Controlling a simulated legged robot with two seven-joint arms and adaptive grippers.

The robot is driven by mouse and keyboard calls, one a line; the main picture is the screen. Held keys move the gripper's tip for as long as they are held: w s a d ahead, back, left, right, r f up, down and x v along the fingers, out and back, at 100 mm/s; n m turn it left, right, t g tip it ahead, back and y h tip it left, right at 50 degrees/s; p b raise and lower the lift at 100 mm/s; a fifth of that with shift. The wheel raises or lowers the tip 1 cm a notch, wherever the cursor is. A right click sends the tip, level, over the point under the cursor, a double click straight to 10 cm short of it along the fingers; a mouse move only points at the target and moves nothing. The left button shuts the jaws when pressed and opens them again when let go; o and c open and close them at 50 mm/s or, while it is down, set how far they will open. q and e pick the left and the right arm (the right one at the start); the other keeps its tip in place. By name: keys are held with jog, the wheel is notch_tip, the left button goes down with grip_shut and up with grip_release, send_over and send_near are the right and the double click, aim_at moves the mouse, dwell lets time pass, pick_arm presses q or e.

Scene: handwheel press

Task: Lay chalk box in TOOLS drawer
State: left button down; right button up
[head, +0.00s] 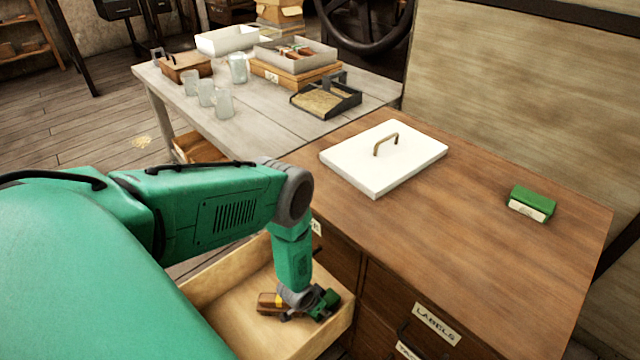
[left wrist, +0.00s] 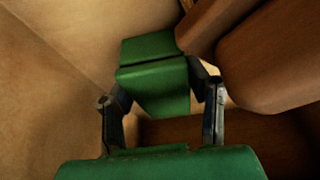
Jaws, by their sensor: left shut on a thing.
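My left gripper (head: 308,312) is low inside an open wooden drawer (head: 222,282). It is shut on a green box (left wrist: 155,75), which shows between the two fingers in the left wrist view. Whether this box touches the drawer floor I cannot tell. A brown wooden thing with a yellow band (head: 270,303) lies in the drawer right beside the gripper; it also looms large in the left wrist view (left wrist: 270,60). A second green box with a white label (head: 531,203) lies on the cabinet top. The open drawer's label is mostly hidden. My right gripper is out of view.
A white lid with a handle (head: 385,160) lies on the cabinet top (head: 460,230). A closed drawer marked LABELS (head: 437,323) is right of the open one. A grey table (head: 265,130) behind holds glasses, trays and a wooden box. The cabinet's front right is clear.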

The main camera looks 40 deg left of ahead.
pick_arm(q)
jog(key=shift+f, duration=0.15)
jog(key=c, duration=1.2)
grip_release()
jog(key=shift+a+f, duration=0.1)
jog(key=shift+a, duration=0.05)
jog(key=shift+o, duration=0.3)
jog(key=shift+a, duration=0.2)
jog(key=shift+d+r, duration=0.1)
jog(key=shift+r, duration=0.1)
jog(key=s+d+r+g+p, duration=0.1)
jog(key=s+d+r, duration=0.1)
jog(key=s+r, duration=0.5)
jog(key=s+d+r+g+p, duration=0.1)
jog(key=s+r, duration=0.6)
jog(key=r, duration=0.7)
jog(key=s+d+r+g+p, duration=0.2)
jog(key=s+d+r+p, duration=0.1)
jog(key=s+r, duration=0.4)
notch_tip(320, 180, up, 4)
jog(key=shift+d+f, duration=0.1)
jog(key=shift+d, duration=0.4)
pick_arm(e)
jog(key=r, duration=0.5)
jog(key=shift+a+r, duration=0.15)
jog(key=shift+a, duration=0.05)
jog(key=shift+r, duration=0.1)
